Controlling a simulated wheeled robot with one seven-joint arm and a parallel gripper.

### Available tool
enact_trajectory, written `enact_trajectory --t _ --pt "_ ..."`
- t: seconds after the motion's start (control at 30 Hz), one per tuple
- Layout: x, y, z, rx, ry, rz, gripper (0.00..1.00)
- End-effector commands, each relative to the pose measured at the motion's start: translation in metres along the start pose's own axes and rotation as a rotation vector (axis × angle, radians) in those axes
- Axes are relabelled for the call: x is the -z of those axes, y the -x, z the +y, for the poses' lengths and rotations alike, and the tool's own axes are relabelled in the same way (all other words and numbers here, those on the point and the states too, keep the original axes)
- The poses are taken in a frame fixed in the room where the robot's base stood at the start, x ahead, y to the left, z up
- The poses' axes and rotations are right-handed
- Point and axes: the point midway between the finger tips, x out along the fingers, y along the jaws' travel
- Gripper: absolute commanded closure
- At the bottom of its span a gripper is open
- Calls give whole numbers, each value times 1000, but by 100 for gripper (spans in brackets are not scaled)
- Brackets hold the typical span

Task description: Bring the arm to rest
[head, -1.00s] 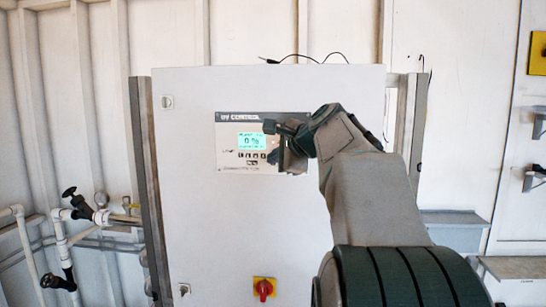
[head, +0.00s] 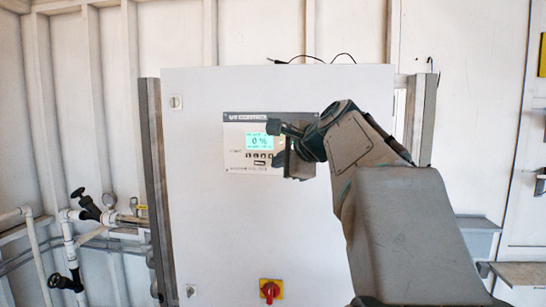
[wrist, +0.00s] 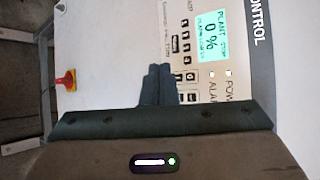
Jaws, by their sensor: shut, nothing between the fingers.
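My arm reaches in from the lower right of the head view. My gripper (head: 275,128) is in front of the right side of the UV control panel (head: 237,145), and its fingers look closed together. In the wrist view my gripper (wrist: 158,70) shows as two dark fingers side by side, shut and empty, over the panel's lower part. The panel's lit screen (head: 256,141) reads 0 %. The wrist view also shows the screen (wrist: 212,40), buttons and two small lamps. I cannot tell whether the fingertips touch the panel.
The panel sits on a large white cabinet (head: 215,230) with a red and yellow rotary switch (head: 270,290) low on its door. Pipes with black valve handles (head: 86,204) are at the left. Grey shelves (head: 478,225) are at the right.

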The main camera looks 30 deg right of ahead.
Motion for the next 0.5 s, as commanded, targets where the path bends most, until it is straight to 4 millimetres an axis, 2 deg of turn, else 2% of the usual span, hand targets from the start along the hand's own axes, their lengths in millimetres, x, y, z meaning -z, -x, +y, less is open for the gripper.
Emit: enact_trajectory --t 0.47,0.5 --pt "0 0 0 0 0 0 100" --pt "-4 -3 9 -21 27 -2 100"
